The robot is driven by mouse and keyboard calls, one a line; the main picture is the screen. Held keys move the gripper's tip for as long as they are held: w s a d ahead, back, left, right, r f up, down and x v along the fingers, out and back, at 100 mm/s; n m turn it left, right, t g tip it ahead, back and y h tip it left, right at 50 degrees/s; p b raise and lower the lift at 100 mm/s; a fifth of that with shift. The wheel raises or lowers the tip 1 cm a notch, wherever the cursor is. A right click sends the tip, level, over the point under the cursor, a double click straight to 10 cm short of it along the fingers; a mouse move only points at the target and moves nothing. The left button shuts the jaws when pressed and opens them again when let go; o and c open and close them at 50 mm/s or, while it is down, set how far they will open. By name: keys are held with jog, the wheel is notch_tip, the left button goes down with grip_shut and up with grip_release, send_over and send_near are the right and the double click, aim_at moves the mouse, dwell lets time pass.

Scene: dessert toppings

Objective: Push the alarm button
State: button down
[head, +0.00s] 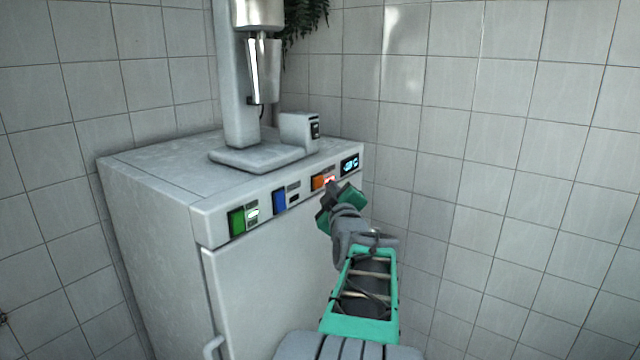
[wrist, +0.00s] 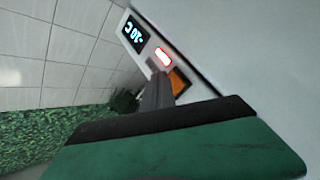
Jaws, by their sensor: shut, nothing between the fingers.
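The orange button (head: 317,182) is on the front panel of a white freezer-like cabinet, and it also shows in the wrist view (wrist: 180,83). A red lit indicator (wrist: 163,57) sits beside it; in the head view it is partly hidden by my gripper. My gripper (head: 331,187) is shut and empty, with its tips right at the orange button; the wrist view shows the tips (wrist: 157,72) overlapping the button's edge. I cannot tell whether they touch it. Which button is the alarm one cannot be read from any label.
A green button (head: 237,221) with a lit indicator and a blue button (head: 279,201) are further left on the panel. A lit display (head: 350,164) is at its right end. A drink mixer (head: 240,155) stands on the cabinet (head: 150,160). Tiled walls stand close behind.

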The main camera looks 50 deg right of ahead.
dwell(0.3)
jog(key=shift+w+b, duration=0.45)
jog(key=shift+b, duration=0.15)
jog(key=shift+w+a+b, duration=0.1)
jog(key=shift+w+b, duration=0.2)
jog(key=shift+w, duration=0.05)
dwell(0.3)
jog(key=shift+s, duration=0.15)
jog(key=shift+s+b, duration=0.65)
jog(key=shift+b, duration=0.2)
